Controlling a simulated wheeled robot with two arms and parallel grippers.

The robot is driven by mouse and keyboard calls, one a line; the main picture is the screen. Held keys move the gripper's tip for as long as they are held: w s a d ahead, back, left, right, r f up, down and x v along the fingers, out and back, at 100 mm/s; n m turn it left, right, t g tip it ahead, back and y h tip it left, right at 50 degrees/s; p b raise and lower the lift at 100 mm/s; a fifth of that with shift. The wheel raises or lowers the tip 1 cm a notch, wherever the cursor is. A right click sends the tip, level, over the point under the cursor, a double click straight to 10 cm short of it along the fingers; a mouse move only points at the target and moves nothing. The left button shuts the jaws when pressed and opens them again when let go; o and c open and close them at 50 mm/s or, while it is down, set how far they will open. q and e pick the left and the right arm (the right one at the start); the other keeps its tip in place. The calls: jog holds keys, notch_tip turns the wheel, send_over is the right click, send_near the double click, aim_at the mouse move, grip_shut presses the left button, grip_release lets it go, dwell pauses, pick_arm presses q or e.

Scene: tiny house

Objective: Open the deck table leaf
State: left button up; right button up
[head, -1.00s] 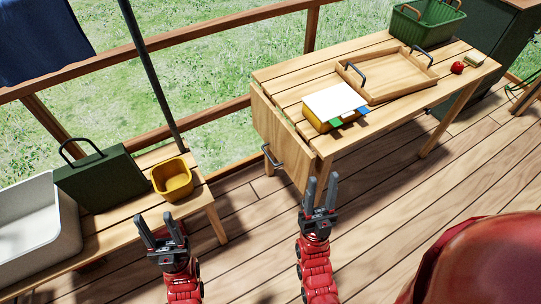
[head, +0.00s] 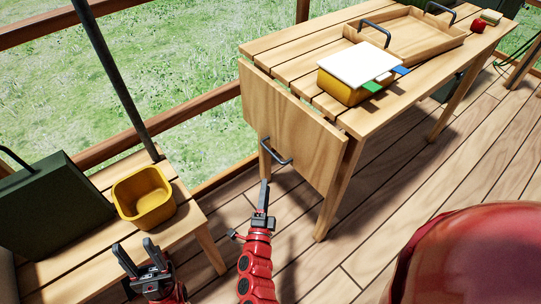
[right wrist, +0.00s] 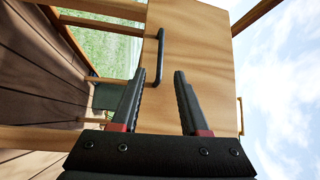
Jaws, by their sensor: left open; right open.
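The deck table (head: 300,62) is wooden and slatted. Its leaf (head: 289,120) hangs down at the near left end, with a dark bar handle (head: 276,151) low on its face. The leaf also shows in the right wrist view (right wrist: 197,65), with the handle (right wrist: 160,60) just beyond the fingers. My right gripper (head: 264,196) is open and empty, just below and in front of the handle, apart from it. It also shows in the right wrist view (right wrist: 160,85). My left gripper (head: 137,257) is open and empty at lower left, by the bench.
On the table are a yellow box with a white lid (head: 352,75), a wooden tray (head: 425,40) and a red round item (head: 478,27). The bench (head: 185,215) at left holds a yellow bin (head: 144,198) and a green case (head: 58,215). A dark pole (head: 112,75) stands behind it.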

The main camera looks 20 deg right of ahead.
aim_at(270, 151)
jog(key=b+x, duration=0.2)
jog(key=x, duration=1.2)
jog(key=shift+r, duration=0.1)
jog(key=shift+s, duration=0.1)
grip_shut()
dwell(0.7)
